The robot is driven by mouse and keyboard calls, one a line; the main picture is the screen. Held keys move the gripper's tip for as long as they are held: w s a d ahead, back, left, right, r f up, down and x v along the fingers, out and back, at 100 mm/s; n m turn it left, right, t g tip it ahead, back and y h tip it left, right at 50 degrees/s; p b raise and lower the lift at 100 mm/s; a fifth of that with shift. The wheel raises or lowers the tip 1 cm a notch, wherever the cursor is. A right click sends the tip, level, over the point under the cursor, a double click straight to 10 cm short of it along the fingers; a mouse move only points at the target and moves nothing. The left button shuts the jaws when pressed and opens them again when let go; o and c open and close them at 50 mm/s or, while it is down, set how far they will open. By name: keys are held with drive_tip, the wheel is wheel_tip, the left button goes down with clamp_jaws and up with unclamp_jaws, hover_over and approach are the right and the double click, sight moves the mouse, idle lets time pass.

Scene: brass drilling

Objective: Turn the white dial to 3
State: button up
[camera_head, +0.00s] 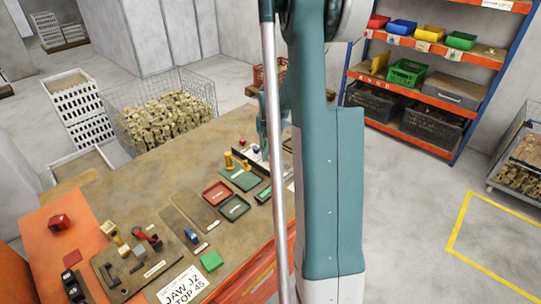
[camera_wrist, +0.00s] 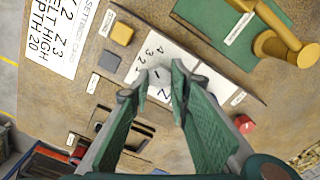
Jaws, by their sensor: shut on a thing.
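The white dial (camera_wrist: 157,77) sits on a white plate (camera_wrist: 188,62) in the wrist view, with black marks around it including a 3 and a 2. The dial lies between the fingertips of my gripper (camera_wrist: 152,83), which is shut on it. The fingers hide parts of the dial and the plate, and I cannot tell clearly which mark the dial points to. In the head view my gripper is mostly hidden behind my arm, above the back part of the bench, and the dial cannot be made out.
A yellow block (camera_wrist: 122,33) and a grey block (camera_wrist: 109,60) sit beside the plate. A red knob (camera_wrist: 244,124) is on its other side. A brass tap-like fixture (camera_wrist: 285,45) stands on a green mat (camera_wrist: 215,22). The brown bench (camera_head: 130,190) holds trays and other fixtures.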

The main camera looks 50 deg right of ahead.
sight(271, 156)
idle(0.3)
drive_tip(key=o, duration=0.9)
drive_tip(key=shift+r, duration=0.15)
wheel_tip(271, 156, up, 12)
idle(0.5)
